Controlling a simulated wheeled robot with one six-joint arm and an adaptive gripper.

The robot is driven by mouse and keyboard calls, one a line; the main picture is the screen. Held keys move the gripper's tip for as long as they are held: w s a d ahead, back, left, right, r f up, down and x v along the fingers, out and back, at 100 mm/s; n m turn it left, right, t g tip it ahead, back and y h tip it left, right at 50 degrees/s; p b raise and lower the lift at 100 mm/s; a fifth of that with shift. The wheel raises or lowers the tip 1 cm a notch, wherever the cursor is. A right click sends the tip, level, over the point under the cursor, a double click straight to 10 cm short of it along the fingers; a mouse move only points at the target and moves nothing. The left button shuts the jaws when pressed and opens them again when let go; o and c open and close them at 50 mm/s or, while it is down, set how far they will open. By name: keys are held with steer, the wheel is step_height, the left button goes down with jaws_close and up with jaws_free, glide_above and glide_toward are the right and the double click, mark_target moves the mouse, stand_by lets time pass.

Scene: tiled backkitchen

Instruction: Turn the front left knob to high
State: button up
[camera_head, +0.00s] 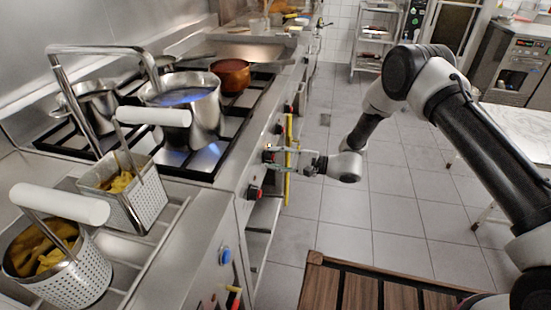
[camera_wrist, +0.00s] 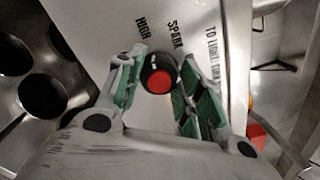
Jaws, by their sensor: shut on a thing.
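In the wrist view a round black knob with a red centre (camera_wrist: 158,80) sits on the stove's front panel, between my gripper's (camera_wrist: 157,88) two green-padded fingers. The fingers are shut on it. Printed words, including "SPARK", show on the panel above it. In the head view my gripper (camera_head: 274,156) reaches from the right to the front panel (camera_head: 249,172) and mostly hides the knob it holds. Another red-centred knob (camera_head: 253,193) is nearer on the same panel. A steel pot (camera_head: 205,115) stands on the stove above, with a blue glow at the burner below it.
A yellow bar (camera_head: 288,185) runs upright beside the panel, close to my gripper. Two perforated baskets with white handles, one nearer (camera_head: 82,280) and one farther (camera_head: 130,205), stand at left. A copper-coloured pan (camera_head: 231,78) is farther back.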

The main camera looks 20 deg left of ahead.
steer(key=shift+n, duration=0.3)
steer(key=o, duration=1)
steer(key=d, duration=1.2)
steer(key=shift+w, duration=0.35)
steer(key=shift+f, duration=0.1)
